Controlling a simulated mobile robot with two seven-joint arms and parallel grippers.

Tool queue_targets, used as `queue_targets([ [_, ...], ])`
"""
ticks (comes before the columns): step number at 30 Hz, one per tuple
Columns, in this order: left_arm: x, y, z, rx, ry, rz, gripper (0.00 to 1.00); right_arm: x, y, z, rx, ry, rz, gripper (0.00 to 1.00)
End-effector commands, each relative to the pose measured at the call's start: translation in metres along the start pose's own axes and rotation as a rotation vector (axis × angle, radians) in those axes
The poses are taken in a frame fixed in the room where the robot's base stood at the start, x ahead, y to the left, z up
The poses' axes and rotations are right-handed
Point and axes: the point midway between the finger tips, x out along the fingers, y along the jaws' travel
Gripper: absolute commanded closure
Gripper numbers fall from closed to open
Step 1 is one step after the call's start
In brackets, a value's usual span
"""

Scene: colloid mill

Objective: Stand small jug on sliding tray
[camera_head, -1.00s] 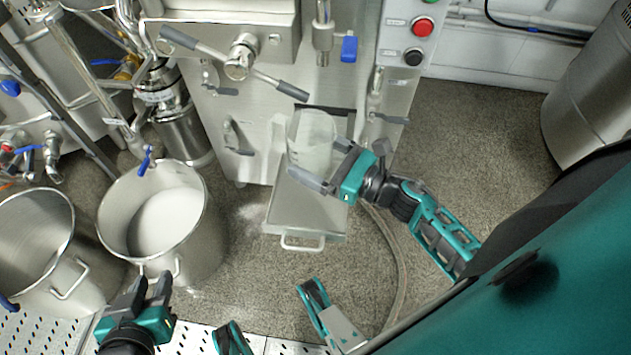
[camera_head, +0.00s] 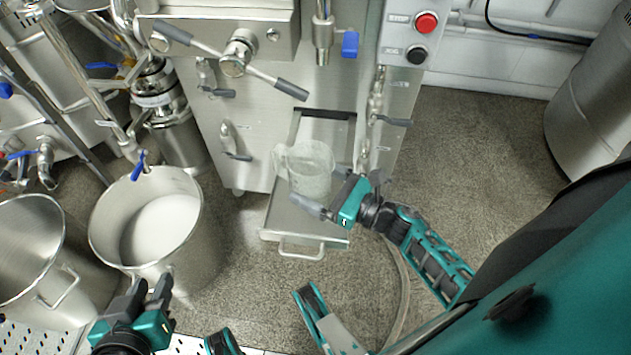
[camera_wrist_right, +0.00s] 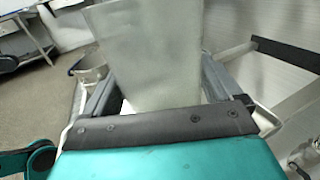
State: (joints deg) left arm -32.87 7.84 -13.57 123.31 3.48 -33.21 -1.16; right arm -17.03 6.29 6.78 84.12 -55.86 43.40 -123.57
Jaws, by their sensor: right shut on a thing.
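The small jug (camera_head: 308,172) is translucent, with its handle at its left side in the head view. My right gripper (camera_head: 330,190) is shut on it from the right; the right wrist view shows the jug (camera_wrist_right: 150,55) between the fingers. The jug looks upright, over the pulled-out metal sliding tray (camera_head: 305,232). I cannot tell whether its base touches the tray, as the gripper hides part of it. My left gripper (camera_head: 148,290) is open and empty at the lower left, in front of the steel pot, away from the jug.
The mill's steel cabinet (camera_head: 258,125) stands behind the tray, with a lever (camera_head: 238,58) and an outlet with a blue tap (camera_head: 349,44) above. A steel pot with white contents (camera_head: 198,222) stands left of the tray. A hose (camera_head: 404,290) runs on the floor at right.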

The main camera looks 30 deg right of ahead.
Motion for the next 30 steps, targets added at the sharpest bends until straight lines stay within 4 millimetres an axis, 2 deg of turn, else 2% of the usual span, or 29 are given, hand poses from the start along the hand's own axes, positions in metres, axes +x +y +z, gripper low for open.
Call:
queue_targets([
  [11,0.005,0.000,0.003,0.002,-0.001,0.004,0.65,-0.001,0.001,-0.013,0.002,0.006,0.000,0.40],
  [12,0.005,0.000,0.003,0.002,0.000,0.004,0.65,-0.001,0.002,-0.014,0.003,0.009,0.000,0.07],
  [14,0.005,0.000,0.002,0.003,0.001,0.004,0.65,-0.001,0.002,-0.015,0.004,0.011,0.001,0.01],
  [22,0.005,0.000,0.001,0.003,0.004,0.005,0.65,-0.001,0.004,-0.015,0.005,0.014,0.003,0.00],
  [28,-0.003,0.000,-0.013,0.002,0.012,0.000,0.65,-0.001,0.004,0.001,0.006,0.013,0.003,0.00],
  [29,-0.004,-0.001,-0.013,0.002,0.015,-0.002,0.65,-0.004,0.004,0.001,0.007,0.014,0.003,0.00],
  [30,-0.002,-0.001,-0.010,0.001,0.019,-0.003,0.65,-0.016,0.004,-0.004,0.007,0.016,0.002,0.00],
])
